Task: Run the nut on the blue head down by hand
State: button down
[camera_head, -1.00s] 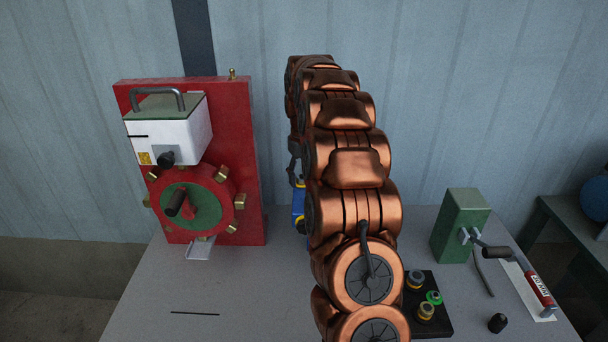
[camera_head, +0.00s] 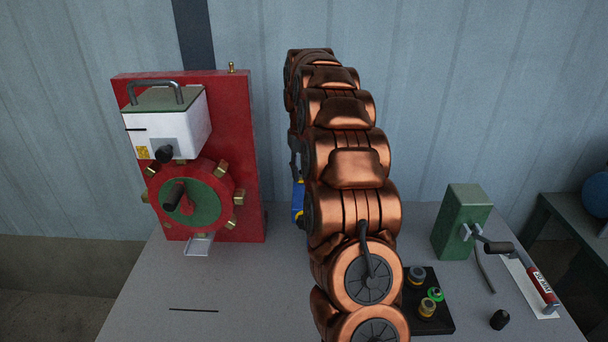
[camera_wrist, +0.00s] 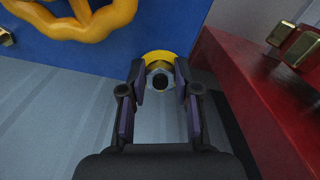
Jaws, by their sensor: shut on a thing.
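The blue head (camera_wrist: 75,45) fills the upper left of the wrist view, with a yellow handwheel (camera_wrist: 78,25) on it. A yellow collar (camera_wrist: 160,54) at its lower edge surrounds a grey nut (camera_wrist: 160,67) with a dark round centre. My gripper (camera_wrist: 160,80) has one fingertip on each side of the nut and is shut on it. The exact contact between fingertips and nut is hard to see. In the head view only a sliver of the blue head (camera_head: 298,203) shows; my arm hides the nut and gripper.
A red machine (camera_head: 235,150) with a crank wheel stands left of the blue head; its red side (camera_wrist: 250,90) is close to my gripper's right. A black tray (camera_head: 440,318) of small fittings, a green block (camera_head: 462,220) and a red-handled tool (camera_head: 541,288) lie right of my arm.

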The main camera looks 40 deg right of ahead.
aim_at(303, 174)
jog(key=shift+f+m+b, duration=0.2)
jog(key=shift+m+b, duration=0.4)
jog(key=shift+m, duration=0.2)
jog(key=shift+r+m, duration=0.2)
jog(key=shift+m, duration=0.3)
jog(key=c, duration=0.8)
grip_release()
jog(key=shift+c, duration=0.2)
jog(key=shift+r, duration=3.75)
